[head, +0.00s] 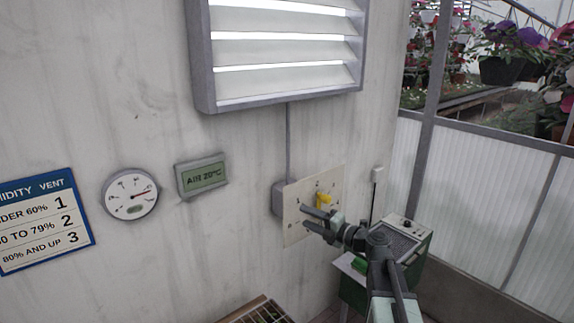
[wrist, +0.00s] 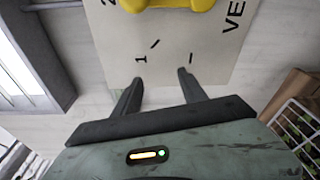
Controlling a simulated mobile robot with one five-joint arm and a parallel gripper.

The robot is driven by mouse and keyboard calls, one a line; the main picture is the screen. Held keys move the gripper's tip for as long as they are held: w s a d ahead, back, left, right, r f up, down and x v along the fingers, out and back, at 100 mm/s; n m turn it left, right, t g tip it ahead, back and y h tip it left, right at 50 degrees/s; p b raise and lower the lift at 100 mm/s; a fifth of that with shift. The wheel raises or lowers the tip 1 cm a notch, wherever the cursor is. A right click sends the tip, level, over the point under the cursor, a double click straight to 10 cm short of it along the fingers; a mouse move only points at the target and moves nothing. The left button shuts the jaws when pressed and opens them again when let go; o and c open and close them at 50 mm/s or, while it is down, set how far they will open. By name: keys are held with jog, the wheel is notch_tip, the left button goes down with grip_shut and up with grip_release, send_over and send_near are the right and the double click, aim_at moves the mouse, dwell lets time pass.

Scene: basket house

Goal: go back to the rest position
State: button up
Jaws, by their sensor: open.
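My gripper (head: 312,219) is in front of the pale dial plate (head: 294,199) on the wall, with its jaws open and nothing between them. The wrist view shows the two dark fingers (wrist: 160,78) spread apart over the plate (wrist: 215,60), below the printed 1. A yellow knob (head: 324,199) sits on the plate, just above and right of the fingers in the head view. In the wrist view the knob (wrist: 168,5) is at the top edge and mostly cut off. The fingers look apart from the knob. Its exact setting is hard to read.
A louvred vent (head: 280,55) is above the plate. A round gauge (head: 130,194), a display reading AIR 20°C (head: 202,176) and a blue-headed humidity sign (head: 45,222) hang left. A slatted crate (head: 258,312) is below.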

jog(key=s+a+f+n+g+h, duration=0.2)
jog(key=s+a+f+n+g, duration=0.25)
jog(key=s+f+n, duration=0.45)
jog(key=s+a+f+n+g+h, duration=0.2)
jog(key=s+a+f+n+g, duration=0.4)
jog(key=n, duration=0.5)
jog(key=s+d+f+n+g+h, duration=0.1)
jog(key=s+d+f+n+h, duration=0.3)
jog(key=d+n, duration=0.3)
jog(key=s+d+f+n+g+h, duration=0.1)
jog(key=s+d+f+n+h, duration=0.2)
jog(key=n, duration=1.2)
jog(key=s+d+h, duration=0.1)
jog(key=d, duration=0.2)
jog(key=shift+s+d+f+n, duration=0.2)
jog(key=shift+d+f+n, duration=0.15)
jog(key=shift+n, duration=0.05)
